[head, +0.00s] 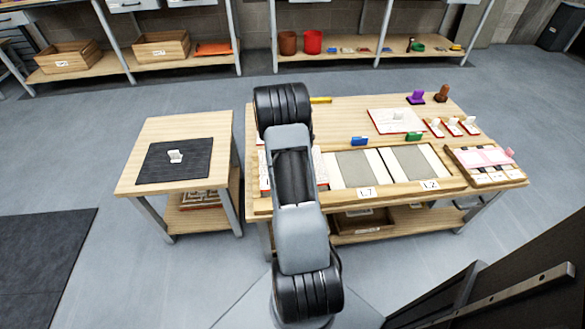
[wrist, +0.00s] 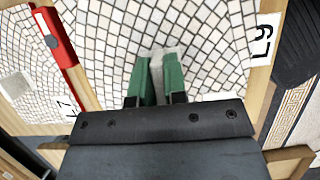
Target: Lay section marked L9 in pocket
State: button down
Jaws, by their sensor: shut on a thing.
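My gripper (wrist: 155,80) is shut on a pale upright grip (wrist: 157,62) between its green fingers. The grip stands on a section of white mosaic tiles (wrist: 115,30), which spreads under the fingers. A label reading L9 (wrist: 262,40) is on the wooden rim right beside this section in the wrist view. Whether the section lies flat in the pocket or just above it, I cannot tell. In the head view my arm hides the gripper and most of this left end of the frame; only edges of a white, red-edged piece (head: 264,172) show.
Pockets marked L7 (head: 366,193) and L2 (head: 429,185) lie to the right on the bench. A red bar (wrist: 62,52) lies left of the section. Blue (head: 360,141) and green (head: 413,136) blocks stand behind. A side table (head: 190,128) with a dark mat stands left.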

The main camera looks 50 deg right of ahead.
jog(key=shift+f+b, duration=0.4)
jog(key=shift+f, duration=1.5)
jog(key=c, duration=1.2)
grip_release()
jog(key=shift+o, duration=0.2)
